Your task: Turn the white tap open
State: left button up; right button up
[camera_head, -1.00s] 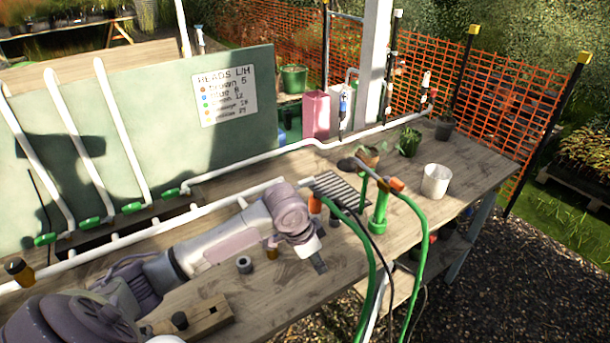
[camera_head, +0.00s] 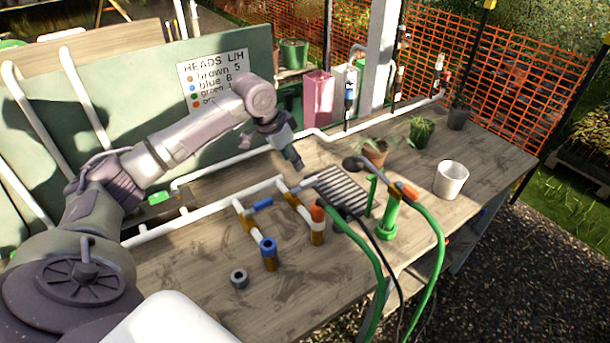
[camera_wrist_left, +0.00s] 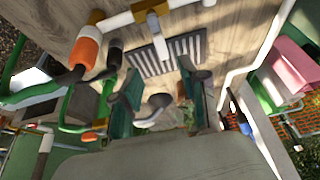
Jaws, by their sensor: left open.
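My left gripper (camera_head: 294,160) is open and empty in the head view, pointing down above the back of the bench near the long white pipe (camera_head: 230,157). In the left wrist view its two fingers are apart (camera_wrist_left: 160,95), with the grey ribbed grate (camera_wrist_left: 168,55) beyond them. I cannot tell for sure which fitting is the white tap. My right gripper is not in view.
The bench holds a ribbed grate (camera_head: 341,190), a green stand (camera_head: 387,219) with hoses, a white pot (camera_head: 451,180) and potted plants. The bench's front left is mostly clear; a grey ring (camera_head: 239,278) lies there.

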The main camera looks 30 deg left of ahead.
aim_at(306, 182)
pick_arm(q)
jog(key=p+x, duration=0.1)
jog(key=x, duration=0.8)
jog(key=shift+w+f+p, duration=0.2)
jog(key=shift+f+p, duration=0.05)
jog(key=shift+p, duration=0.1)
jog(key=shift+w+f, duration=0.1)
jog(key=shift+f, duration=0.4)
grip_shut()
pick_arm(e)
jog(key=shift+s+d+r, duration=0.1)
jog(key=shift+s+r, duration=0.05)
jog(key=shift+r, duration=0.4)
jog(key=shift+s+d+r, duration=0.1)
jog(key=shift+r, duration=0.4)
